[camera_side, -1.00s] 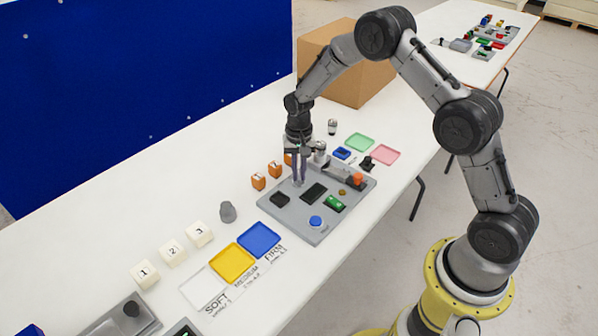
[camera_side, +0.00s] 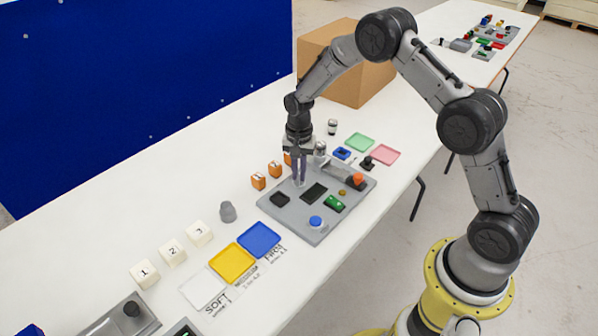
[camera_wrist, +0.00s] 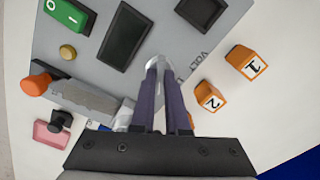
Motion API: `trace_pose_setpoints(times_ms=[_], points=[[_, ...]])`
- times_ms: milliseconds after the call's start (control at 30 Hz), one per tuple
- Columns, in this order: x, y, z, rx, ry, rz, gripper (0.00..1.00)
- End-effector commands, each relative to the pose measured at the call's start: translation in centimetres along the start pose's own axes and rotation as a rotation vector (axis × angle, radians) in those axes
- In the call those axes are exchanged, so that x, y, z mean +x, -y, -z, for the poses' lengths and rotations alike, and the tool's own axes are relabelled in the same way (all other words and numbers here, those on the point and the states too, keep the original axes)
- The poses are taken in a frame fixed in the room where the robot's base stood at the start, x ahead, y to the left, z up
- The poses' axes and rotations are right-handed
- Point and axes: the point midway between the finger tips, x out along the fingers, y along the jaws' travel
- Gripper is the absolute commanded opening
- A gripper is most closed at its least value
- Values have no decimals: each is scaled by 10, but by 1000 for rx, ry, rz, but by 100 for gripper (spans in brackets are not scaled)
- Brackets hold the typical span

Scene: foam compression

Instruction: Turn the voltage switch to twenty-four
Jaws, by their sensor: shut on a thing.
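The grey panel (camera_side: 325,225) lies on the white table and also shows in the wrist view (camera_wrist: 172,43). My gripper (camera_side: 299,184) points down at the panel's far-left part. In the wrist view its fingertips (camera_wrist: 158,66) come together on a small pale knob (camera_wrist: 157,60), the voltage switch, beside the partly visible "VOLT" lettering (camera_wrist: 197,68). The fingers hide most of the knob, and I cannot read its setting.
The panel also carries a dark screen (camera_side: 314,192), a black square (camera_side: 280,199), a green rocker switch (camera_side: 334,203), a blue button (camera_side: 316,222) and an orange-red knob (camera_side: 358,178). Orange numbered blocks (camera_side: 259,181) stand just beyond the panel.

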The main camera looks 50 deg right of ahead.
Motion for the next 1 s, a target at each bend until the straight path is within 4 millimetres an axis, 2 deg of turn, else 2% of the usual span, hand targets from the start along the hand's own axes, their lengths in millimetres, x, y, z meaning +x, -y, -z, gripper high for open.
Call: trace_pose_setpoints(times_ms=[67,100,233,533,667,767,1000], points=[[-2,0,1,3,-2,3,0],[-2,0,1,3,-2,3,18],[-1,0,1,2,-2,2,41],[-1,0,0,1,-1,1,42],[-10,1,1,0,-2,4,42],[-24,1,1,0,-3,4,42],[-77,1,1,1,-4,6,42]])
